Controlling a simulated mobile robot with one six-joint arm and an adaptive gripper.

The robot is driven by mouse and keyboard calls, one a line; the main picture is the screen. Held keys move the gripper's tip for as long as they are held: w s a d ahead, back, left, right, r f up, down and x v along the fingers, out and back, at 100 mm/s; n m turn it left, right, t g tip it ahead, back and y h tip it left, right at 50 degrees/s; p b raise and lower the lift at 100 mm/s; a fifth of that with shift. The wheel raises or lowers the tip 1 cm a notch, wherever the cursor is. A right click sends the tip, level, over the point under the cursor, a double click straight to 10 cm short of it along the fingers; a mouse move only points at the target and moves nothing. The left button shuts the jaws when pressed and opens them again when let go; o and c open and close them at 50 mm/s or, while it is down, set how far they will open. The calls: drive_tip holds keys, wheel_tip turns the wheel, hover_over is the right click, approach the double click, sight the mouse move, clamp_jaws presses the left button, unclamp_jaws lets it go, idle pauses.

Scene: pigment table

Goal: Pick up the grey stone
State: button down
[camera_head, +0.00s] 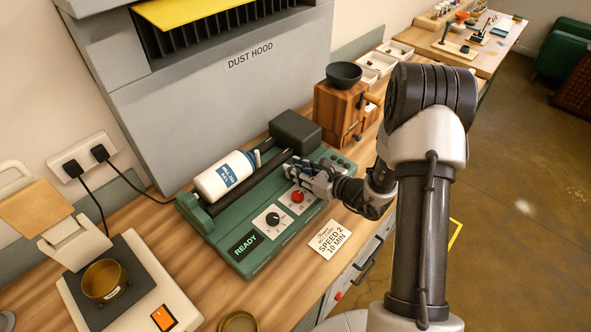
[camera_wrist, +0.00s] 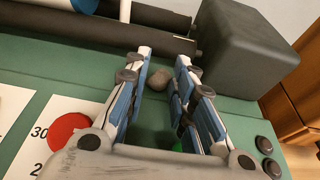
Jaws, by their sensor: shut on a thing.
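The grey stone (camera_wrist: 158,79) is a small, rounded, brownish-grey lump. In the wrist view it sits between the tips of my gripper (camera_wrist: 161,70), above the green deck of the roller machine (camera_wrist: 45,88). My gripper is shut on it, with the blue-padded fingers on either side. I cannot tell whether the stone still touches the deck. In the head view my gripper (camera_head: 294,172) is low over the right part of the machine, close to the dark roller. The stone is too small or hidden to make out there.
A white jar (camera_head: 222,178) lies on the rollers, left of my gripper. A dark block (camera_head: 295,131) stands at the machine's right end. A wooden mill (camera_head: 340,110) stands behind. The dust hood rises at the back.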

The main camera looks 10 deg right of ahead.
drive_tip(key=c, duration=1.3)
unclamp_jaws()
drive_tip(key=shift+f, duration=0.2)
drive_tip(key=v, duration=1.2)
drive_tip(key=shift+w+r, duration=0.1)
drive_tip(key=shift+r, duration=0.1)
drive_tip(key=shift+o, duration=0.3)
